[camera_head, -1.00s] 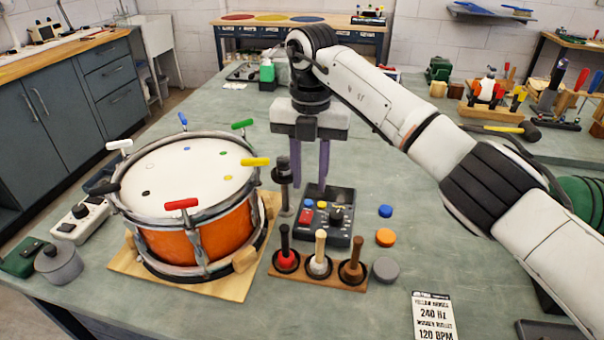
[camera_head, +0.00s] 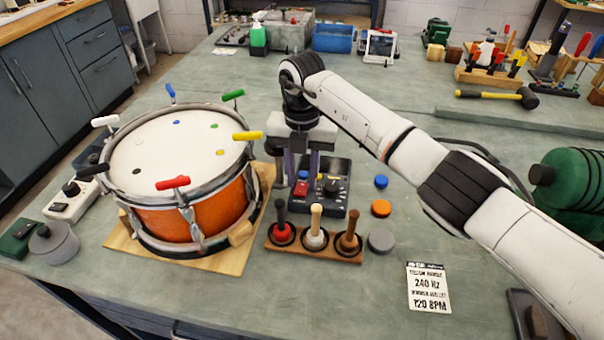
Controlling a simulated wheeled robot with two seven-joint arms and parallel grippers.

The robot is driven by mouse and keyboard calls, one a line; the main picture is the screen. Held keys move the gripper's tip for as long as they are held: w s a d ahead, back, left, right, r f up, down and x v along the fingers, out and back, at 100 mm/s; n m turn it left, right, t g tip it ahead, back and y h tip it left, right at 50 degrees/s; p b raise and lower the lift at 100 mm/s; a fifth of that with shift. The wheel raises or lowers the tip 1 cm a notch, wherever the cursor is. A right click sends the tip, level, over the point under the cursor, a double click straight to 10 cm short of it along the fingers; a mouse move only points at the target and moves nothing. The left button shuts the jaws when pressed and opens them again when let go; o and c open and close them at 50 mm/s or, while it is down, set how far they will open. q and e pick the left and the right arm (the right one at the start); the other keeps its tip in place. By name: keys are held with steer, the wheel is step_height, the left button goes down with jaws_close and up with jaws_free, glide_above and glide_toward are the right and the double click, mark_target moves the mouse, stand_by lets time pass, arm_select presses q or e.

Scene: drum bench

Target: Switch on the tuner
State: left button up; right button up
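A dark box with a red switch and knobs, which looks like the tuner (camera_head: 334,168), lies on the bench right of the drum (camera_head: 195,218). Its red switch (camera_head: 302,189) is at its left side. My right gripper (camera_head: 301,176) points down over the left part of this box. Its two purple fingers are apart with nothing between them. The fingertips are close to the red switch, and I cannot tell whether they touch it. The fingers hide part of the box. My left gripper is not in view.
A wooden rack (camera_head: 313,250) with three upright mallets stands just in front of the box. Blue, orange (camera_head: 381,208) and grey discs lie to its right. A printed card (camera_head: 428,287) lies at front right. A white box with a black knob (camera_head: 72,200) sits left of the drum.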

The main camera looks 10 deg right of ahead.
jaws_close()
steer(key=shift+r, duration=0.1)
steer(key=shift+t, duration=0.4)
steer(key=shift+s+t+p, duration=0.15)
steer(key=shift+t+p, duration=0.15)
jaws_free()
